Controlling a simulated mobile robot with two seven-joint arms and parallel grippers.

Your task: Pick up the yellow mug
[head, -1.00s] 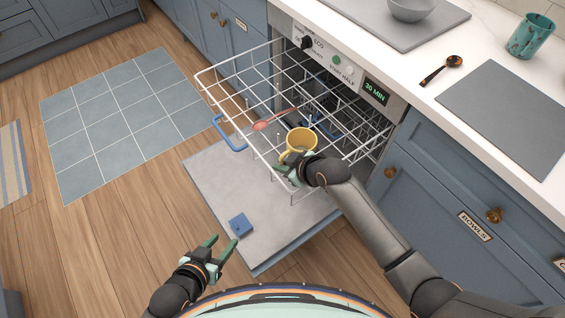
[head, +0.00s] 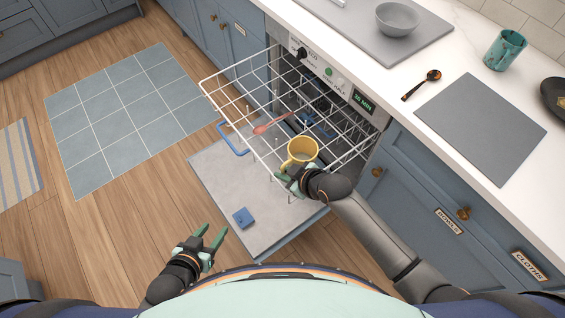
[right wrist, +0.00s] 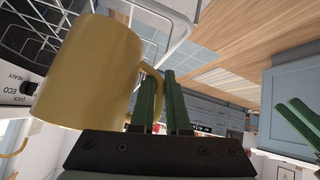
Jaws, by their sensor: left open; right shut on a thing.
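The yellow mug (head: 301,151) is at the front of the pulled-out white wire rack (head: 238,128) of the dishwasher. It also fills the left of the right wrist view (right wrist: 95,70). My right gripper (head: 286,177) is at the mug's near side, its green fingers (right wrist: 165,105) closed on the mug's handle. I cannot tell whether the mug touches the rack's wires. My left gripper (head: 211,240) is open and empty, low at the left, in front of the dishwasher's open door.
A pink spoon-like utensil (head: 272,123) lies in the rack. A blue block (head: 243,217) lies on the open dishwasher door (head: 235,180). The counter holds a grey bowl (head: 397,19), a teal mug (head: 504,50), a spoon (head: 421,86) and a grey mat (head: 482,125).

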